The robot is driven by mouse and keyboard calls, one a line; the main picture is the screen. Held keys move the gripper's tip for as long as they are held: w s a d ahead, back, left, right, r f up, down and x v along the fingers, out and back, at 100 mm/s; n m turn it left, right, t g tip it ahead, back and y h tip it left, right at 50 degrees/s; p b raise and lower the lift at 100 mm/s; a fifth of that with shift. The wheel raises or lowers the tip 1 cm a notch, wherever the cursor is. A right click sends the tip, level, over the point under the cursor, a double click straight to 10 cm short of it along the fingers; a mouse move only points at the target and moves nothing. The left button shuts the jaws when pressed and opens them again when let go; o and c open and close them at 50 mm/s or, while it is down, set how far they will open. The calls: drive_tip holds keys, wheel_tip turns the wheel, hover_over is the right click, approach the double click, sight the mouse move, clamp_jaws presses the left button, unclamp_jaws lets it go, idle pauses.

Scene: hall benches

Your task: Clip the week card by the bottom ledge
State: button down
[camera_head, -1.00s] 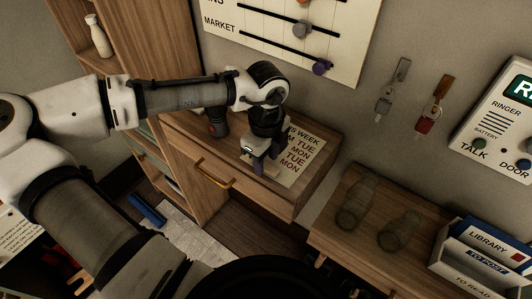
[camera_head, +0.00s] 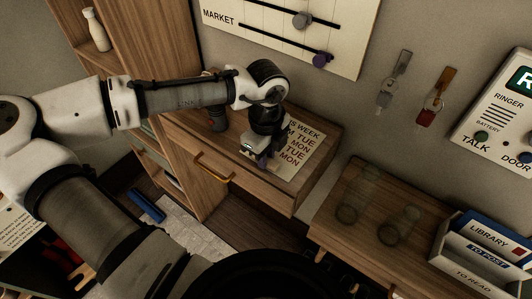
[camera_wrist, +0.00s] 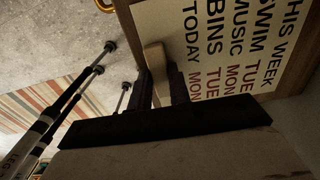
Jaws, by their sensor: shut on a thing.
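The week card (camera_head: 306,139) is cream with dark and red lettering and lies on top of the wooden cabinet; its large text shows in the wrist view (camera_wrist: 232,45). My gripper (camera_head: 263,161) is over the front part of the cabinet top, at the card's left lower edge. In the wrist view, my gripper's (camera_wrist: 161,78) two dark purple fingers are shut on a pale wooden piece, seemingly a clip (camera_wrist: 155,57). The clip's far end lies close to the card's edge at the TODAY line. I cannot tell whether it grips or only touches the card.
The cabinet's drawer front carries a brass handle (camera_head: 213,168). A lower bench at right holds glass bottles (camera_head: 357,195) and a letter rack (camera_head: 480,250). A slider board (camera_head: 290,40) and hanging keys (camera_head: 430,110) are on the wall. A white bottle (camera_head: 97,33) stands on a shelf.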

drive_tip(key=shift+r+p, duration=2.7)
drive_tip(key=shift+r, duration=1.3)
